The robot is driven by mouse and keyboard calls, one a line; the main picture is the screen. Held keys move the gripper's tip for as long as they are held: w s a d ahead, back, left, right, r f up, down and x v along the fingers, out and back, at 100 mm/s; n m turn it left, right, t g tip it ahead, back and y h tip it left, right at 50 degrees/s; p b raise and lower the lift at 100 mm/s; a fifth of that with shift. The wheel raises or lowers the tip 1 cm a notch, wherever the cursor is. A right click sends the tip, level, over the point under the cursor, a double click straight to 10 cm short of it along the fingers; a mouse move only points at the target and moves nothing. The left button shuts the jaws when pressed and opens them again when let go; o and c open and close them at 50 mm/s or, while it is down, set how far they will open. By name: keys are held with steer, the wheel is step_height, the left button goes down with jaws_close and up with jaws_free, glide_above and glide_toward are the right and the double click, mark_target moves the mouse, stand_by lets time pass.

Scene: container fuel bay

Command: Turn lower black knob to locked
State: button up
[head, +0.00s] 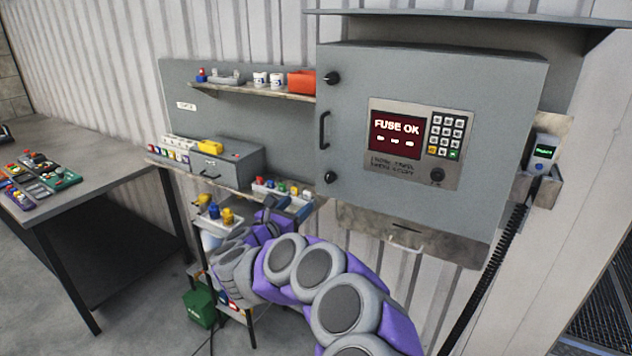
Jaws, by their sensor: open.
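The lower black knob (330,177) is on the left edge of the grey cabinet door (350,215), below the black door handle (324,130). An upper black knob (332,78) sits near the door's top left corner. The knob markings are too small to read. My gripper (294,204) is at the end of my purple and grey arm, below and left of the lower knob in the picture. It is open and appears apart from the knob. Its fingertips are small and hard to make out against the tray behind.
The door panel has a red screen (394,136) reading "FUSE OK" and a keypad (446,135). Left of the cabinet, an upper shelf (245,90) and a lower shelf hold small items. A workbench (100,150) stands at left. A green can (199,308) is on the floor.

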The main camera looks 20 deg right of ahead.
mark_target(328, 178)
steer(key=x, duration=1.7)
steer(key=shift+w+d+r, duration=0.1)
steer(key=shift+d, duration=0.05)
steer(key=c, duration=1)
steer(key=shift+c, duration=0.2)
